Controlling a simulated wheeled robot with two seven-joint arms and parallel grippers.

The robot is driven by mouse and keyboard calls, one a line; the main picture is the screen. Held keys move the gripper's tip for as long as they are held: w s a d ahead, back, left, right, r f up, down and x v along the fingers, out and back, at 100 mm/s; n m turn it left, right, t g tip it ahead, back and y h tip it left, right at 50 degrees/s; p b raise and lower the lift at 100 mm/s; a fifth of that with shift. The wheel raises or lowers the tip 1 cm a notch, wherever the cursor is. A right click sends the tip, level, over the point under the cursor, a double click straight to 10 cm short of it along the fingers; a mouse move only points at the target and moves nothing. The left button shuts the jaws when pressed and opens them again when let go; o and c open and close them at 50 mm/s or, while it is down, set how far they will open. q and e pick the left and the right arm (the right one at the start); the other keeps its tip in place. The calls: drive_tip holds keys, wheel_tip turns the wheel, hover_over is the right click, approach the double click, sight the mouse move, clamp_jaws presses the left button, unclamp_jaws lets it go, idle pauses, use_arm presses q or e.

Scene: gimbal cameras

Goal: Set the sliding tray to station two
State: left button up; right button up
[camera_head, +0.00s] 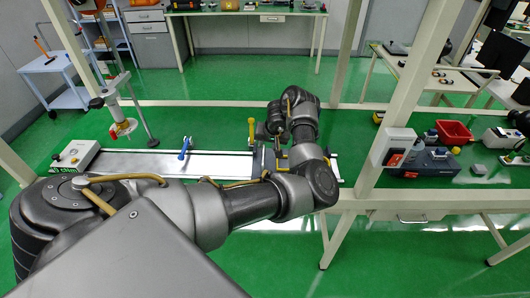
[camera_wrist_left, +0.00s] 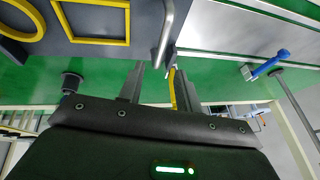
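The sliding tray (camera_wrist_left: 100,22) is dark grey with yellow outline shapes and shows at the upper left of the left wrist view. A grey metal bar handle (camera_wrist_left: 166,38) stands at its edge. In the head view my own arm mostly hides the tray on the long pale rail (camera_head: 219,166). My left gripper (camera_wrist_left: 160,88) is open, its fingers on either side of the handle's near end, with no clear grip. A yellow lever (camera_head: 251,131) stands beside it; a yellow piece (camera_wrist_left: 173,88) shows between the fingers. A blue lever (camera_head: 184,148) stands farther left along the rail. My right gripper is not in view.
A pale control box (camera_head: 75,154) stands at the rail's left end. A post with a red-and-yellow fitting (camera_head: 123,127) rises behind the rail.

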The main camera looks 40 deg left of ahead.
sight(264, 152)
use_arm(q)
drive_tip(key=b+x, duration=0.1)
drive_tip(key=x, duration=0.5)
drive_tip(key=shift+a+f, duration=0.15)
drive_tip(key=shift+f, duration=0.1)
clamp_jaws()
